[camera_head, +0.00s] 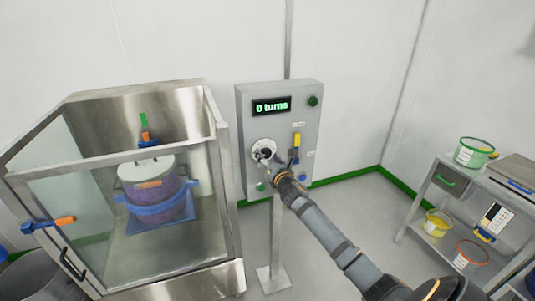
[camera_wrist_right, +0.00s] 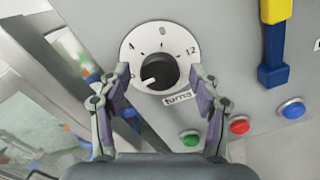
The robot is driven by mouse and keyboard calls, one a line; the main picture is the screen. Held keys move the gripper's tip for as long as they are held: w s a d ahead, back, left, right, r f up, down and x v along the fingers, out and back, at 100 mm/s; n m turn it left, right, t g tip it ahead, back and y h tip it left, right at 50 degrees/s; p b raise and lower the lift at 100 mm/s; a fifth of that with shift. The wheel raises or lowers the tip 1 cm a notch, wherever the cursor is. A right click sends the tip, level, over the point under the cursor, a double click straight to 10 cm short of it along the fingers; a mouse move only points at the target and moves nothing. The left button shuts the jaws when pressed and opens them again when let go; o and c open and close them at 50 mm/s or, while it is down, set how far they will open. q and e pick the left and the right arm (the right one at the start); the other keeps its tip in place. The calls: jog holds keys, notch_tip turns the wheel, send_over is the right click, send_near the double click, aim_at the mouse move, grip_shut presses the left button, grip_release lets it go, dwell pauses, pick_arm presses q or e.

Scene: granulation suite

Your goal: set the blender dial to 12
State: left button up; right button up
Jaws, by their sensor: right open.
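The blender dial is a black knob (camera_wrist_right: 159,70) on a white round scale plate (camera_wrist_right: 160,38) marked with numbers, 12 at its right. The knob's white pointer faces lower left, by the low end of the scale. In the head view the dial plate (camera_head: 263,147) is on the grey control panel (camera_head: 257,121), and the display (camera_head: 272,106) reads "0 turns". My right gripper (camera_head: 270,157) is in front of the dial. In the wrist view its open fingers (camera_wrist_right: 160,78) stand either side of the knob; I cannot tell whether they touch it. My left gripper is not in view.
A yellow and blue lever (camera_wrist_right: 272,45) is right of the dial. Green (camera_wrist_right: 191,138), red (camera_wrist_right: 238,124) and blue (camera_wrist_right: 292,108) buttons lie below. A glass-walled cabinet (camera_head: 222,160) with a drum (camera_head: 150,180) stands left; a cart (camera_head: 452,191) with tubs stands right.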

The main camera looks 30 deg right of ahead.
jog(key=shift+w, duration=0.25)
jog(key=shift+c, duration=0.3)
jog(key=c, duration=1.1)
